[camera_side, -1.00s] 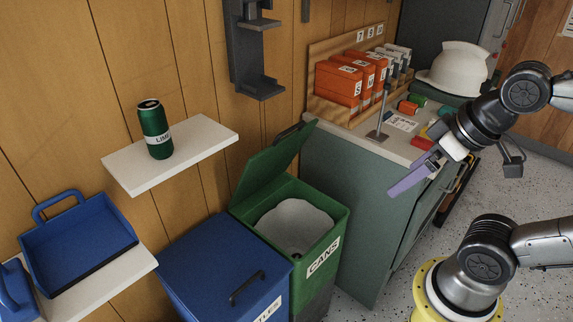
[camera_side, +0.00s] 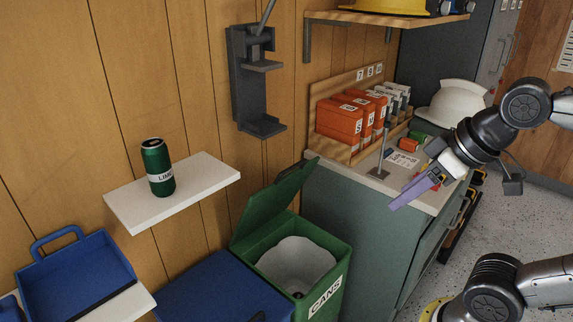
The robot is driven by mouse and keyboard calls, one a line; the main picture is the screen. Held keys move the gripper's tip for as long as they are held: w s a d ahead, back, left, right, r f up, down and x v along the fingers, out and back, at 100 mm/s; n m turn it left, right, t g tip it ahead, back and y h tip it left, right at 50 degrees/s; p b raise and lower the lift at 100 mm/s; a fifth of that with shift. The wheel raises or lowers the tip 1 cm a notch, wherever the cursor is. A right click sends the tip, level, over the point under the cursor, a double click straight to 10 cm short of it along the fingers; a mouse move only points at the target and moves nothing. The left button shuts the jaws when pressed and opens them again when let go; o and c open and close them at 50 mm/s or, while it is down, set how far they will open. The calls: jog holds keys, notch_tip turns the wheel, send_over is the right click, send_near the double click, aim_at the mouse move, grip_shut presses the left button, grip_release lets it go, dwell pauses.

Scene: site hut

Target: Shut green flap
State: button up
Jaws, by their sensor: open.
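The green flap (camera_side: 272,200) is the hinged lid of the green CANS bin (camera_side: 343,264). It stands open, tilted up and back toward the wooden wall. The bin's mouth is uncovered and shows a pale liner (camera_side: 297,262). My gripper (camera_side: 415,189) is to the right of the bin, in front of the grey-green cabinet's top edge, with its purple finger part pointing down and left. It is open, with nothing seen in it, and well apart from the flap.
A blue bin (camera_side: 222,288) with a shut lid stands left of the green bin. A white shelf (camera_side: 205,180) holds a green can (camera_side: 158,168). The cabinet (camera_side: 350,225) carries orange boxes (camera_side: 340,122) and a thin metal stand (camera_side: 380,160). A dark wall bracket (camera_side: 250,85) hangs above.

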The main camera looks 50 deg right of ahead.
jog(key=w+r, duration=0.2)
jog(key=w, duration=0.1)
jog(key=w+r, duration=0.6)
jog(key=w, duration=0.1)
jog(key=shift+d, duration=0.25)
grip_shut()
jog(key=g, duration=0.2)
send_over(285, 177)
notch_tip(285, 177, down, 16)
jog(key=shift+a+r, duration=0.1)
jog(key=shift+s+f, duration=0.4)
jog(key=shift+s, duration=0.15)
